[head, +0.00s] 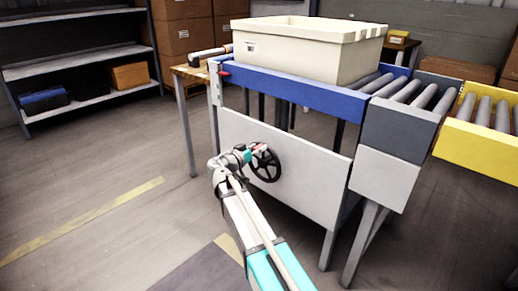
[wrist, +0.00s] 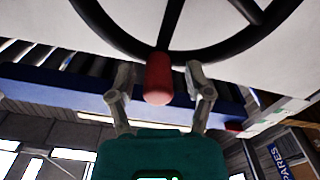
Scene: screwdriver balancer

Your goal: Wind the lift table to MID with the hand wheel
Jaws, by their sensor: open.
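The black hand wheel (head: 266,167) is mounted on the white front panel (head: 300,160) of the lift table, whose blue side rail (head: 290,88) runs above. In the wrist view the wheel's rim (wrist: 185,55) and spokes fill the top. Its red handle (wrist: 158,78) stands between the two fingers of my gripper (wrist: 159,78). The fingers are open, with a visible gap on each side of the handle. In the head view my gripper (head: 254,153) is at the wheel's upper left. A small red piece (head: 224,73) sits by a pale upright strip (head: 214,85) at the table's left end; any marks are unreadable.
A cream crate (head: 300,50) sits on top of the lift table. A grey roller section (head: 405,115) and a yellow conveyor (head: 480,135) stand to the right. Shelves (head: 75,65) and cardboard boxes (head: 185,35) are behind. The floor left of the table is clear.

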